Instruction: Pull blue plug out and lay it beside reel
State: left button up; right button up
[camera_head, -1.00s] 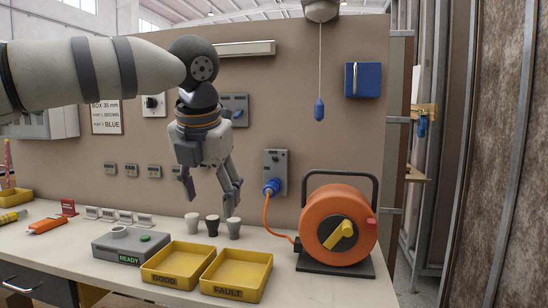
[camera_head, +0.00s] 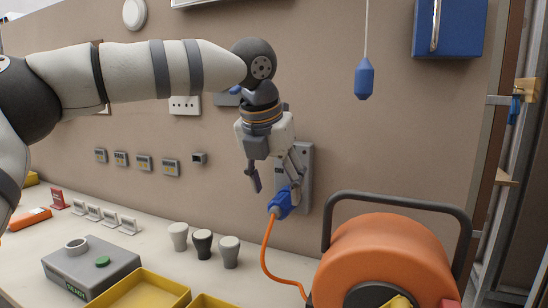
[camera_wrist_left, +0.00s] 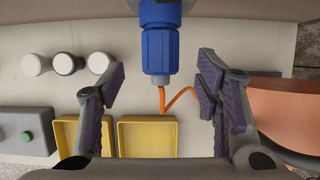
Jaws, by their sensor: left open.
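The blue plug (camera_head: 282,203) sits in the grey wall socket box (camera_head: 305,165), with its orange cable hanging down toward the reel. The orange reel (camera_head: 385,255) stands on the bench at the right under a dark frame handle. My left gripper (camera_head: 273,185) is open, pointing down in front of the socket, and one finger overlaps the plug in the head view. In the left wrist view the plug (camera_wrist_left: 159,50) lies between the open fingers (camera_wrist_left: 160,85), ahead of their tips, with a gap on both sides. My right gripper is not in view.
Three cups (camera_head: 203,244) stand on the bench left of the cable. Yellow trays (camera_head: 140,290) and a grey box with a green button (camera_head: 90,266) are at the front left. A blue pendant (camera_head: 364,79) hangs from a cord above the reel.

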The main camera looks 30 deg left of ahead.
aim_at(279, 198)
pick_arm(q)
jog(key=shift+x, duration=2.25)
jog(key=shift+w, duration=0.1)
jog(key=shift+c, duration=0.6)
jog(key=shift+r, duration=0.1)
jog(key=c, duration=1.3)
